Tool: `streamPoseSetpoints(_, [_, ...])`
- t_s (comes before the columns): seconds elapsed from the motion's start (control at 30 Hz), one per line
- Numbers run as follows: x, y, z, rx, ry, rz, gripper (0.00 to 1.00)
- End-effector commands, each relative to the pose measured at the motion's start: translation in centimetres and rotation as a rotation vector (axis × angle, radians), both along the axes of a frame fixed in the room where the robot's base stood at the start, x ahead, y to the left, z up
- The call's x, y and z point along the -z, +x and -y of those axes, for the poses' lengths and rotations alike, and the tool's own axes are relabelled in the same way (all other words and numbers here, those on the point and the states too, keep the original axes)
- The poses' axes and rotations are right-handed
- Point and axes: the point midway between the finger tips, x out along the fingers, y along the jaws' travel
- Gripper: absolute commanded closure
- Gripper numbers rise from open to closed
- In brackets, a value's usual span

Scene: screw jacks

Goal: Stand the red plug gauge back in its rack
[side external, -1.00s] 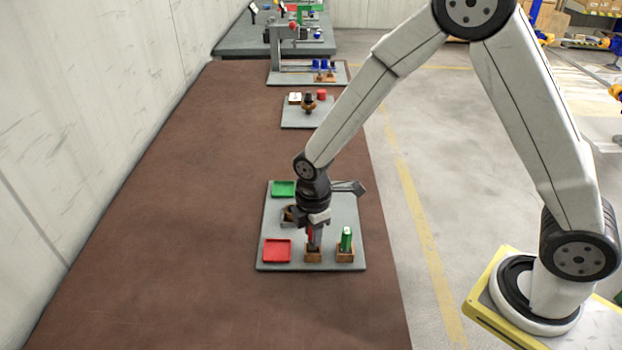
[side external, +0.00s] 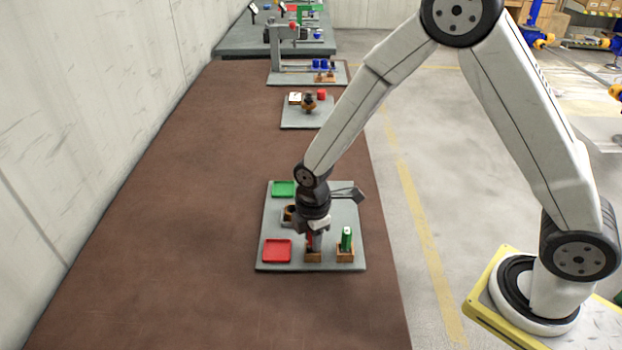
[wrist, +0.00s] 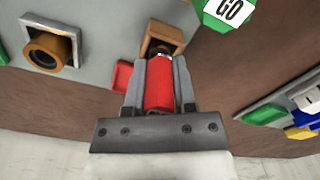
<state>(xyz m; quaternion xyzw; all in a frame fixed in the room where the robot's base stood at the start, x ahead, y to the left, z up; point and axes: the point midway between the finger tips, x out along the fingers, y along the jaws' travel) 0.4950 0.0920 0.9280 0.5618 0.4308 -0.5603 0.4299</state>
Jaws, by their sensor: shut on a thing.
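My gripper (wrist: 160,62) is shut on the red plug gauge (wrist: 158,85), seen in the wrist view with the gauge lengthwise between the two fingers. The gauge's silver-coloured end meets the opening of a wooden rack (wrist: 163,33); how deep it sits in there is hard to tell. In the side view my gripper (side external: 314,236) points down over this rack (side external: 313,257), with a little of the red gauge (side external: 310,241) showing and the gauge roughly upright. A green plug gauge (side external: 347,239) stands in the neighbouring wooden rack (side external: 345,256).
A red tray (side external: 277,250) lies left of the rack and a green tray (side external: 283,189) lies farther back on the grey plate (side external: 340,205). A holder with a brownish ring (wrist: 48,50) is on the plate too. The brown table left of the plate is clear.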

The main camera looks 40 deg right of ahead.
Motion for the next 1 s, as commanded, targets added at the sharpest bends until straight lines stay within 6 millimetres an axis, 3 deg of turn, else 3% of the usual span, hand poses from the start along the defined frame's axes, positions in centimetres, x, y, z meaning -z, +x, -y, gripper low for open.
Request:
streamPoseSetpoints(0.73, [1.2, 0.0, 0.0, 0.000, 0.000, 0.000, 1.00])
streamPoseSetpoints(0.77, [1.2, 0.0, 0.0, 0.000, 0.000, 0.000, 0.64])
streamPoseSetpoints(0.87, [1.2, 0.0, 0.0, 0.000, 0.000, 0.000, 0.32])
streamPoseSetpoints(0.9, [1.2, 0.0, 0.0, 0.000, 0.000, 0.000, 0.26])
streamPoseSetpoints(1.0, [1.3, 0.0, 0.0, 0.000, 0.000, 0.000, 0.26])
